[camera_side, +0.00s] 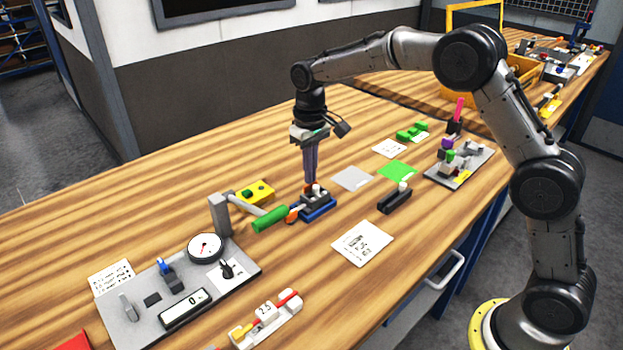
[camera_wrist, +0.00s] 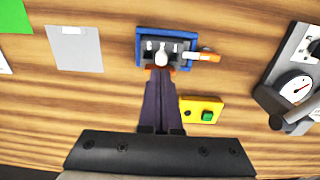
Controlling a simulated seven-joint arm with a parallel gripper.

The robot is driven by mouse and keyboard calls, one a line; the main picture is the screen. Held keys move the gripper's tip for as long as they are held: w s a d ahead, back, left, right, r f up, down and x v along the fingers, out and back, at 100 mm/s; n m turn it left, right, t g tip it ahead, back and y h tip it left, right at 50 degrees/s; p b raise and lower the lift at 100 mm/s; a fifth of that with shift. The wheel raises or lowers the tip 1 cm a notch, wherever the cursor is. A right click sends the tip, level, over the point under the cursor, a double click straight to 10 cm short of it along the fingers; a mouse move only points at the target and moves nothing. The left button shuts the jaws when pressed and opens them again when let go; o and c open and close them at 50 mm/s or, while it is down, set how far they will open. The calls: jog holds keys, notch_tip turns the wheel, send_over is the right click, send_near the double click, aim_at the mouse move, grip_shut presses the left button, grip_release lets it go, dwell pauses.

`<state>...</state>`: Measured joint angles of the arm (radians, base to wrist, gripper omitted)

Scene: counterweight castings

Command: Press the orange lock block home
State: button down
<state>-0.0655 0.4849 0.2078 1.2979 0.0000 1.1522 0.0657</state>
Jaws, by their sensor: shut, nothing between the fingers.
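A small fixture with a blue base (camera_side: 322,212) and a dark grey block stands mid-table. It also shows at the top of the wrist view (camera_wrist: 139,50), with pale pegs and a white rounded knob on it. My gripper (camera_side: 309,184) points straight down with its purple fingers together and empty, tips at the fixture's edge. An orange piece, apparently the lock block (camera_side: 307,189), shows right at the fingertips, which partly hide it; contact and seating depth cannot be told. Another orange part (camera_wrist: 208,55) sticks out from the fixture's side.
A grey post with a green-ended arm (camera_side: 270,218) stands close to the fixture. A yellow block with a green button (camera_wrist: 202,110) is beside it. A gauge panel (camera_side: 140,312) lies at the front left.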

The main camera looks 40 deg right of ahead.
notch_tip(320, 180, up, 7)
dwell(0.9)
jog(key=s+d+r+t, duration=0.3)
jog(key=s+r+t, duration=0.1)
jog(key=s+r, duration=1.2)
jog(key=s+f+t, duration=0.1)
jog(key=s+f, duration=1.2)
jog(key=s, duration=0.4)
jog(key=shift+s+d+f+t, duration=0.15)
jog(key=shift+s+t, duration=0.15)
jog(key=shift+s, duration=0.1)
